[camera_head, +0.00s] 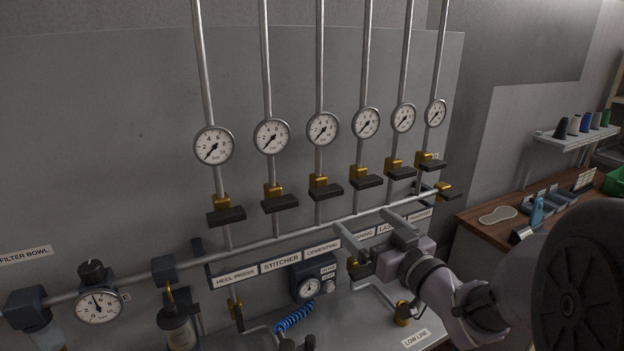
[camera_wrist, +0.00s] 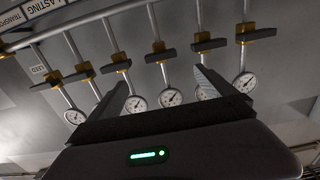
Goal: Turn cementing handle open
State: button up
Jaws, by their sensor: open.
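Six valves with brass bodies and black bar handles sit on vertical pipes above a horizontal manifold pipe. By label order, the cementing handle (camera_head: 326,192) is third from the left in the head view, below its gauge (camera_head: 322,129). It lies crosswise to its pipe. In the wrist view, seen upside down, the cementing handle (camera_wrist: 158,57) appears between and beyond the fingers. My gripper (camera_head: 362,218) is open and empty, below and right of that handle in the head view. Its two fingers (camera_wrist: 161,76) also show in the wrist view. They appear apart from the handle.
Neighbouring handles, the stitcher's (camera_head: 280,203) and the fourth one (camera_head: 366,181), flank it closely. The label strip (camera_head: 281,262) and a regulator (camera_head: 312,287) sit below the manifold. A blue coiled hose (camera_head: 294,318) hangs lower. A wooden bench (camera_head: 480,217) stands at right.

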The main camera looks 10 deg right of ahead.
aim_at(330, 194)
jog(key=x, duration=1.4)
jog(key=shift+w+a+p, duration=0.15)
jog(key=shift+a+p, duration=0.1)
jog(key=shift+p, duration=0.05)
jog(key=shift+w+f, duration=0.1)
jog(key=shift+w, duration=0.35)
jog(key=shift+a, duration=0.1)
jog(key=c, duration=1.4)
